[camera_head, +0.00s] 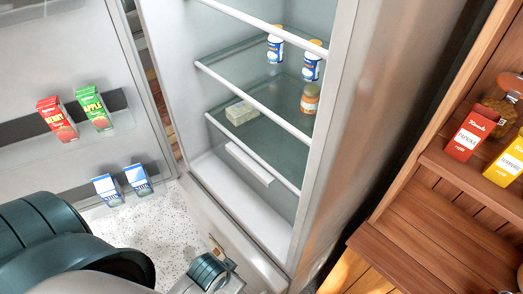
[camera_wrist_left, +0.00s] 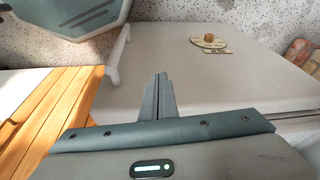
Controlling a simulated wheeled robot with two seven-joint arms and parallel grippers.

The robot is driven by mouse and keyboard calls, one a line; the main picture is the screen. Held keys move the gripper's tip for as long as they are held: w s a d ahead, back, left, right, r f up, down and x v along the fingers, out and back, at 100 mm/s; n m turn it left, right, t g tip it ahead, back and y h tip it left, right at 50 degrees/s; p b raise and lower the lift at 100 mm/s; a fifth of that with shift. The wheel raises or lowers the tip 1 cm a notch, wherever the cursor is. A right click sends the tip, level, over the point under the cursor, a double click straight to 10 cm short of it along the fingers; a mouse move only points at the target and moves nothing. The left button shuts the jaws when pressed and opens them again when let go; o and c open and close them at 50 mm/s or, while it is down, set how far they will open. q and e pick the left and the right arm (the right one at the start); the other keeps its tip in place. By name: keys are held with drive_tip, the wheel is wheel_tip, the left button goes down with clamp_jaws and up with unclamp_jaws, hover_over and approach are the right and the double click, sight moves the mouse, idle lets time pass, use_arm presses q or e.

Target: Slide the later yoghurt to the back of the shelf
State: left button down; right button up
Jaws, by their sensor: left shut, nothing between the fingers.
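Two blue-and-white tubs, which look like the yoghurts, stand upright on an upper glass shelf of the open fridge. One tub (camera_head: 275,48) is on the left and the other tub (camera_head: 312,62) is on the right, nearer the fridge's right wall. Their dates are too small to read, so I cannot tell which is later. My left gripper (camera_wrist_left: 160,78) is shut and empty in the left wrist view, over a pale flat surface. No tub shows in that view. In the head view its fingers cannot be made out. My right gripper is not in view.
A pale block (camera_head: 241,112) and an orange-lidded jar (camera_head: 310,98) stand on the shelf below. The open door holds a red carton (camera_head: 57,119), a green carton (camera_head: 94,108) and small blue cartons (camera_head: 138,179). A wooden rack (camera_head: 430,235) at right holds a red box (camera_head: 472,136).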

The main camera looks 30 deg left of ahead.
use_arm(q)
drive_tip(key=w+a+r+m+t+y, duration=0.15)
drive_tip(key=w+a+r+t, duration=0.25)
drive_tip(key=w+a+r, duration=0.4)
drive_tip(key=w+a+r+m+t+y, duration=0.1)
drive_tip(key=w+a+r+t+y, duration=0.25)
drive_tip(key=w+r, duration=0.45)
drive_tip(key=w+a+r+m+t+y, duration=0.2)
drive_tip(key=w+a+r+t, duration=0.4)
drive_tip(key=r, duration=0.6)
drive_tip(key=w+d+r+m+t+h, duration=0.25)
drive_tip(key=r+m+h, duration=0.45)
drive_tip(key=r+m, duration=0.5)
drive_tip(key=w+d+r+m+t+h, duration=0.1)
drive_tip(key=d+r+m+t+h, duration=0.15)
drive_tip(key=r+m+h, duration=0.8)
drive_tip(key=w+a+m+g+y, duration=0.1)
drive_tip(key=m, duration=0.2)
drive_tip(key=w+a+m+g+y, duration=0.1)
drive_tip(key=a+m+g+y, duration=0.1)
drive_tip(key=m, duration=0.2)
drive_tip(key=w+a+m+g+y, duration=0.1)
drive_tip(key=m+g, duration=0.1)
drive_tip(key=m, duration=0.1)
drive_tip(key=shift+a+f+m+y, duration=0.1)
drive_tip(key=shift+a+m+y, duration=0.2)
drive_tip(key=shift+m+y, duration=0.1)
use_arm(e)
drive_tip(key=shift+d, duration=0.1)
